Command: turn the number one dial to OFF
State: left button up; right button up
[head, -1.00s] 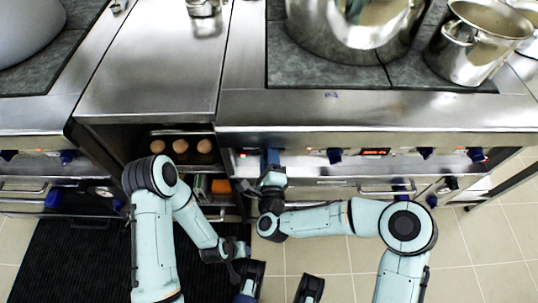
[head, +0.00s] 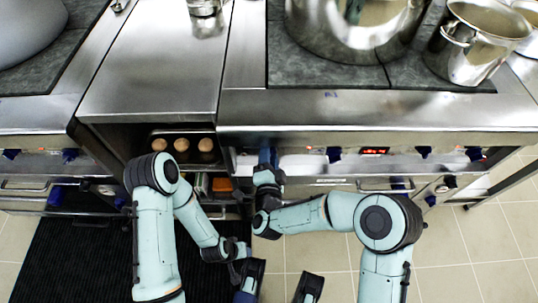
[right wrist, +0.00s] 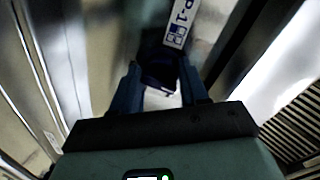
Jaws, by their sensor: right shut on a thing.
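The number one dial (right wrist: 160,74) is a dark blue knob between the two fingers of my right gripper (right wrist: 160,92) in the right wrist view. A white label reading "P-1" (right wrist: 177,22) is just beyond it. In the head view my right gripper (head: 268,164) reaches the stove's front panel and is shut on this dial, which it mostly hides. The dial's pointer and marks cannot be read. My left gripper (head: 279,287) is low in the head view, its fingers apart, empty and away from the panel.
More blue dials, such as one (head: 333,154), line the panel beside a red display (head: 375,151). An oven handle (head: 385,188) runs below. Pots (head: 478,45) stand on the cooktop. An open niche holds eggs (head: 181,145). Tiled floor (head: 450,260) is clear at lower right.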

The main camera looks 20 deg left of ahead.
jog(key=shift+n, duration=0.5)
dwell(0.3)
jog(key=o, duration=1.1)
jog(key=shift+c, duration=0.2)
jog(key=shift+s, duration=0.1)
pick_arm(q)
jog(key=shift+s+d+r+g+p, duration=0.15)
jog(key=shift+s+d+r+p, duration=0.15)
jog(key=shift+s, duration=0.2)
jog(key=shift+s+d+r+g+p, duration=0.15)
jog(key=shift+s+r+p, duration=0.15)
jog(key=shift+s+r, duration=0.15)
pick_arm(e)
jog(key=f+v, duration=0.1)
jog(key=v, duration=1.2)
jog(key=shift+r, duration=0.5)
jog(key=shift+s, duration=0.1)
